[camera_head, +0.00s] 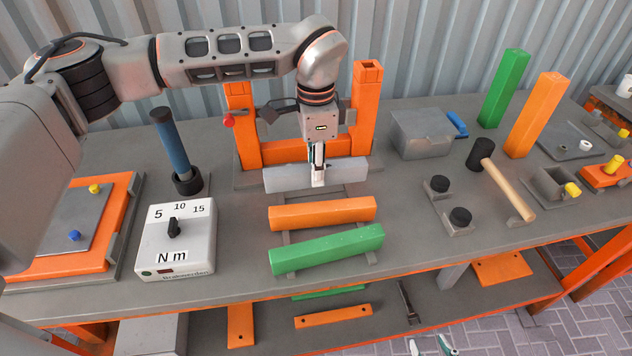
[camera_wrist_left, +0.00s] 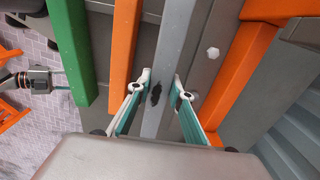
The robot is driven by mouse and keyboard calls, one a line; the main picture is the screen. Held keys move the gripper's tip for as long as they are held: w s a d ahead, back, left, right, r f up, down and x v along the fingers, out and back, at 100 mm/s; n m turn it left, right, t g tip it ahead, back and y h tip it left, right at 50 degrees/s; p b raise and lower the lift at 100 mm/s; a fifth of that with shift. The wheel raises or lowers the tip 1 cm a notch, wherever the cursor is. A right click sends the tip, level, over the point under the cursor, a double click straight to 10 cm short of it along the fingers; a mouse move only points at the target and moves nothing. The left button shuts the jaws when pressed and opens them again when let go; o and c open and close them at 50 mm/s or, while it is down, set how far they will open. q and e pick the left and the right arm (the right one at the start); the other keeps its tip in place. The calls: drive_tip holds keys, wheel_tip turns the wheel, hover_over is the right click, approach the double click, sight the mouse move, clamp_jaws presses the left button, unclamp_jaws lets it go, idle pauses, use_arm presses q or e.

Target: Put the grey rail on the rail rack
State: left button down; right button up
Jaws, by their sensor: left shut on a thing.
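The grey rail (camera_head: 345,173) lies level, left to right, behind the orange rail (camera_head: 322,213) and the green rail (camera_head: 327,249). My left gripper (camera_head: 318,178) points down and is shut on the grey rail near its middle. In the left wrist view its fingers (camera_wrist_left: 162,86) sit on both sides of the grey rail (camera_wrist_left: 172,60). The rail rack (camera_head: 285,238) is a low dark frame under the orange and green rails. I cannot tell whether the grey rail touches it. My right gripper (camera_head: 431,347) shows only its fingertips, apart and empty, at the bottom edge.
An orange stand (camera_head: 245,130) with two uprights rises close behind the grey rail. A torque tester box (camera_head: 176,240) and a blue-handled tool (camera_head: 171,145) stand left. A grey box (camera_head: 421,135), black knobs and a mallet (camera_head: 505,180) are right.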

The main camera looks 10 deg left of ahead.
use_arm(q)
drive_tip(key=shift+f, duration=2.15)
drive_tip(key=shift+f, duration=0.15)
drive_tip(key=c, duration=1.8)
unclamp_jaws()
wheel_tip(320, 180, up, 12)
drive_tip(key=shift+r, duration=0.15)
